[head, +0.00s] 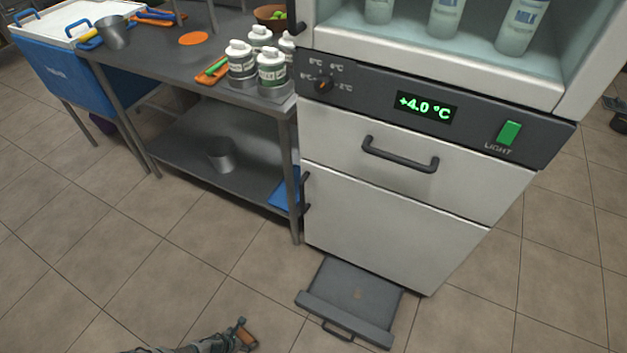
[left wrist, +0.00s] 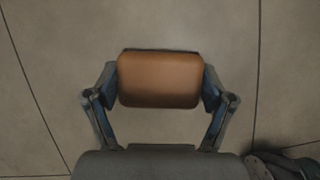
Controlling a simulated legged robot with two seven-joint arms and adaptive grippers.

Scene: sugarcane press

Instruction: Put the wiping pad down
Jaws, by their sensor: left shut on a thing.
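My left gripper (head: 241,336) is low over the tiled floor at the bottom of the head view. It is shut on the wiping pad (left wrist: 160,80), an orange-brown block with a dark edge. In the left wrist view the pad sits between the two fingers with floor tiles behind it. The pad also shows at the gripper's tip in the head view (head: 246,334). My right gripper is not in view.
A grey drip tray (head: 350,296) with a handle sticks out under the white fridge (head: 400,215). A steel table (head: 165,55) with bottles (head: 271,72) and a lower shelf (head: 190,165) stands left of it. Blue cooler (head: 60,75) stands far left. Floor in front is clear.

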